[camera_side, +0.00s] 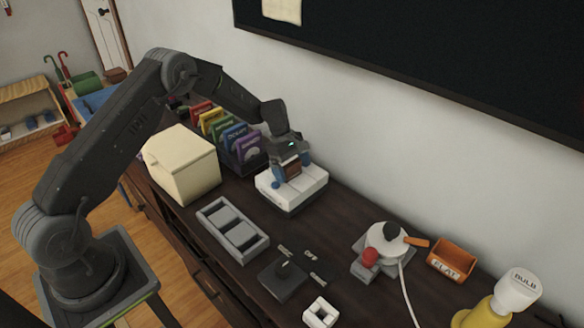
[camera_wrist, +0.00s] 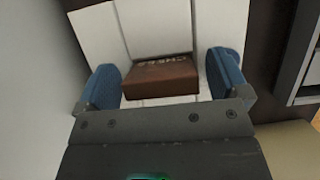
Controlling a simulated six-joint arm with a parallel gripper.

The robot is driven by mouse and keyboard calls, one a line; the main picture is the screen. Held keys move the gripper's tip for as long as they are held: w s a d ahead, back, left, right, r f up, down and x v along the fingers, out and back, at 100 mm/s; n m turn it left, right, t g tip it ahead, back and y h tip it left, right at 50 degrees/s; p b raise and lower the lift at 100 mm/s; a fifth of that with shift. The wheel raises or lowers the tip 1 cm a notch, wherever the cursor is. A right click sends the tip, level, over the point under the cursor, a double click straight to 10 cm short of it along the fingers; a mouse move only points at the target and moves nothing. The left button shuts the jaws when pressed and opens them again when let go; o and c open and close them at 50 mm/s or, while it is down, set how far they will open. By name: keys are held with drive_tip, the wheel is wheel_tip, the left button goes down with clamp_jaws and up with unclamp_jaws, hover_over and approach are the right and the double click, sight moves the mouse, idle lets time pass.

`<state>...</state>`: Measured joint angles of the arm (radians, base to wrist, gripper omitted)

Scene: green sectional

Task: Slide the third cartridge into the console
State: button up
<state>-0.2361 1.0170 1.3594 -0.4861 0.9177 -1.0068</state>
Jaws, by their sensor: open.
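The white console (camera_side: 300,190) sits on the dark cabinet top near the wall, and its white top also shows in the wrist view (camera_wrist: 216,22). A brown cartridge (camera_wrist: 162,82) with pale lettering stands at the middle of the console; it shows small in the side view (camera_side: 292,170). How deep it sits in the console is hard to tell. My gripper (camera_side: 290,170) is right over the console. Its blue fingers are open, one on each side of the cartridge, with a narrow gap at least on the right in the wrist view (camera_wrist: 165,78).
A rack (camera_side: 248,163) of coloured cartridges stands behind the console. A cream box (camera_side: 182,165) is left of it. An orange bin (camera_side: 452,258) stands farther right.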

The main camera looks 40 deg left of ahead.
drive_tip(key=v, duration=1.4)
drive_tip(key=s+d+r+m+y, duration=0.1)
drive_tip(key=s+d+r+m, duration=0.3)
drive_tip(key=r, duration=0.4)
drive_tip(key=s+d+r+m+t+y, duration=0.2)
drive_tip(key=s+d+r+m, duration=0.3)
drive_tip(key=s+r, duration=0.5)
drive_tip(key=s+d+f+m+t, duration=0.1)
drive_tip(key=s+m, duration=0.3)
drive_tip(key=s, duration=0.6)
drive_tip(key=s+d+f+m+t+y, duration=0.1)
drive_tip(key=s+d+m+t, duration=0.1)
drive_tip(key=s+m, duration=0.3)
drive_tip(key=shift+s+f+t, duration=0.3)
drive_tip(key=shift+s+f, duration=0.1)
drive_tip(key=shift+s, duration=1.95)
